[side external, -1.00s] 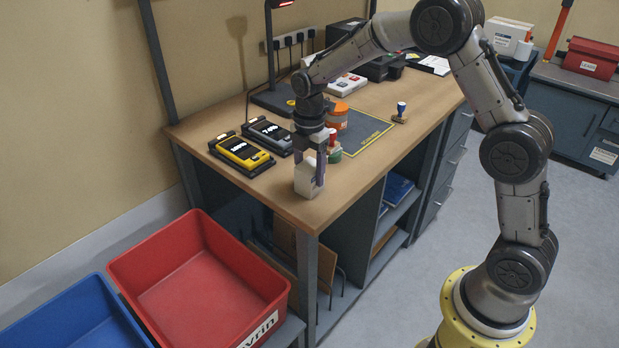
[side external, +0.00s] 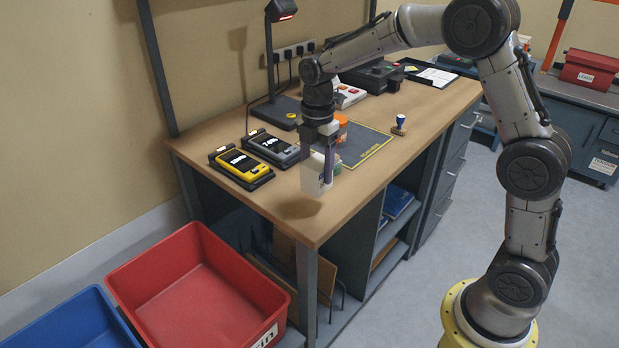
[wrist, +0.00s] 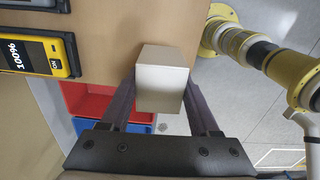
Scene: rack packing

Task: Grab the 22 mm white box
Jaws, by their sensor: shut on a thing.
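The white box (side external: 314,176) is between the fingers of my gripper (side external: 325,172) in the side view. It is held above the front corner of the wooden table (side external: 290,222), with a shadow on the wood below it. In the wrist view the box (wrist: 163,88) sits between the two dark fingertips of my gripper (wrist: 162,97), which are shut on its sides. Its size marking cannot be read.
A yellow handheld device (side external: 241,167) and a grey one (side external: 271,148) lie to the left on the table. An orange container (side external: 341,127) stands just behind my gripper. A red bin (side external: 195,290) and a blue bin (side external: 70,322) stand below the table's edge.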

